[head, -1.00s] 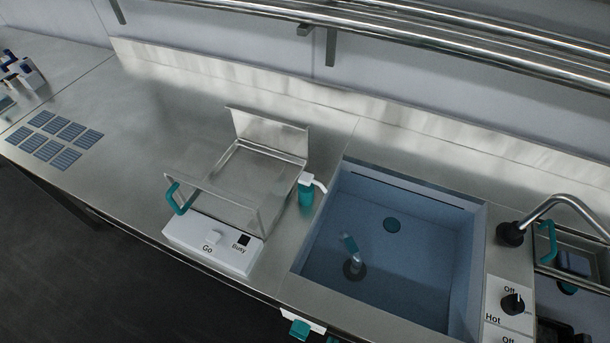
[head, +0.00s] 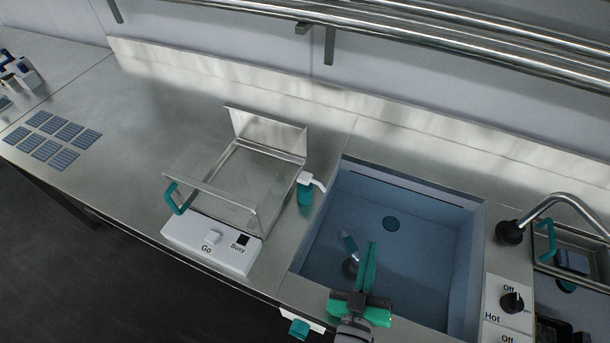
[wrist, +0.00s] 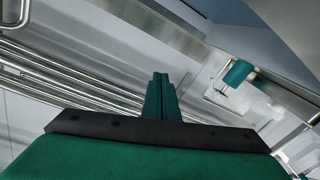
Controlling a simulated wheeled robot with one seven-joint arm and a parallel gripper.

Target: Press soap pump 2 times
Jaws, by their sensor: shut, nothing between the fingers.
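The soap pump (head: 305,196) is a small teal bottle with a white spout head. It stands upright on the steel counter between the clear-lidded machine and the sink, its spout pointing right toward the sink. My gripper (head: 371,246) is green and shows over the front part of the sink, to the right of and nearer than the pump, not touching it. Its fingers are together with nothing between them.
The blue sink (head: 455,220) has a steel faucet (head: 560,203) and a Hot knob panel (head: 507,300) at its right. Metal rails (head: 430,40) run above the back wall.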

